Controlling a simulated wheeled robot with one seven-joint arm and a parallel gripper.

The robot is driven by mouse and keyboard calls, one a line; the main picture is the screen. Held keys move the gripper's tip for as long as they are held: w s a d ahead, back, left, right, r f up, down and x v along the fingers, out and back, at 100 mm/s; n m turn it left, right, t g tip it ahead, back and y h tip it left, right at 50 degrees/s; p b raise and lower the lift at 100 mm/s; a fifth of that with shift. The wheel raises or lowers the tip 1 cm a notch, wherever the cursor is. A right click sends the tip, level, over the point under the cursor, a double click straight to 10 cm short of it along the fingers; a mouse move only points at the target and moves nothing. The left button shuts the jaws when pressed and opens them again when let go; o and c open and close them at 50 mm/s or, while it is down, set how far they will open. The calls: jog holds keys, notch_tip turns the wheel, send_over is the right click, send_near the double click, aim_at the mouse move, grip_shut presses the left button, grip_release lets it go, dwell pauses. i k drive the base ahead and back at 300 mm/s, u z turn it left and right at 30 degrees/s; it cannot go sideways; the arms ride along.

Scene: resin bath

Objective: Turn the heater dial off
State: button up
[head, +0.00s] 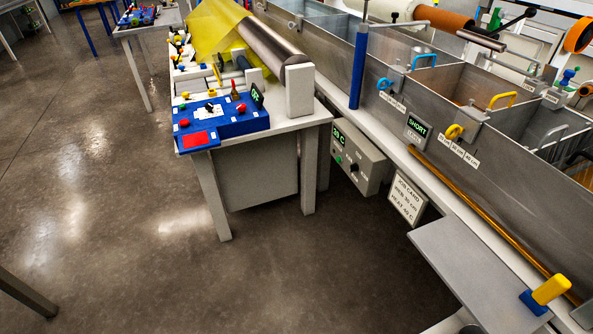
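A grey heater box (362,160) hangs low under the edge of the resin bath, right of the white table. Its front carries a small green-lit display (339,138) with a temperature reading in C, too small to read surely. Below the display are a green lamp or button (338,159) and a small black dial (354,168). Which way the dial points is too small to tell. My gripper is not in view.
A white table (318,118) with a blue control panel stands left of the box. A job card (407,198) hangs right of it. A grey shelf (475,275) with a yellow-handled blue tool (545,295) juts out lower right. The floor (300,275) in front is clear.

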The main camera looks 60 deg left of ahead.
aim_at(354, 167)
jog(key=u, duration=2.2)
jog(key=i, duration=1.05)
